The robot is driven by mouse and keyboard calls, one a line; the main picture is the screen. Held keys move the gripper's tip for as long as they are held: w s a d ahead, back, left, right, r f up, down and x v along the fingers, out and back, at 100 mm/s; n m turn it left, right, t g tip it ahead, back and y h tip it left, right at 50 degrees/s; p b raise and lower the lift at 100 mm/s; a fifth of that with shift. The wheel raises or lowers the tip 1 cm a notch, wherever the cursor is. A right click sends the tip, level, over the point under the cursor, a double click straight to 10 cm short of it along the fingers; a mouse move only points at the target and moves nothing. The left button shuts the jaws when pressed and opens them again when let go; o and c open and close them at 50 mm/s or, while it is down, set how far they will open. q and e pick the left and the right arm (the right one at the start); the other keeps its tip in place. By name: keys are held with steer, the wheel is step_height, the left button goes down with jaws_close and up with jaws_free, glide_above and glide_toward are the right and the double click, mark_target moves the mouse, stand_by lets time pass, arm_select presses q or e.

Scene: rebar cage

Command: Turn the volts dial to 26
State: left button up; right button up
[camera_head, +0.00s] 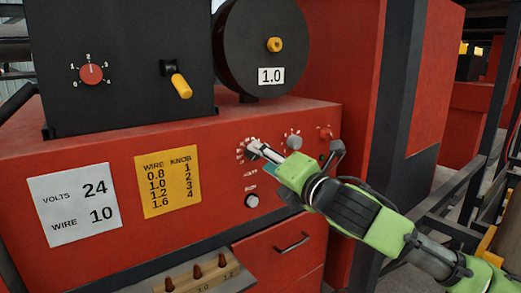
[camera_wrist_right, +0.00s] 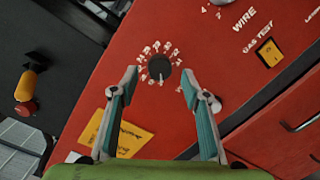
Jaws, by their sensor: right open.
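The volts dial (camera_wrist_right: 159,67) is a dark round knob ringed by white numbers on the red panel. Its white mark points toward the bottom of the right wrist view; the numbers are too small to read. In the head view, my gripper mostly covers the dial, and part of its number ring (camera_head: 241,150) shows. My right gripper (camera_wrist_right: 159,75) is open, with one finger on each side of the dial in the wrist view. It also shows in the head view (camera_head: 263,150), with its fingertips close to the panel. I cannot tell if they touch it. My left gripper is out of view.
A grey wire knob (camera_head: 293,142) and a red knob (camera_head: 326,133) sit right of the dial. A white card (camera_head: 75,204) reads volts 24, wire 10. A yellow card (camera_head: 168,183) and a drawer handle (camera_head: 292,243) are nearby.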

steer(key=shift+x, duration=1.2)
steer(key=shift+c, duration=0.4)
steer(key=c, duration=1)
steer(key=shift+c, duration=0.2)
steer(key=shift+p, duration=0.4)
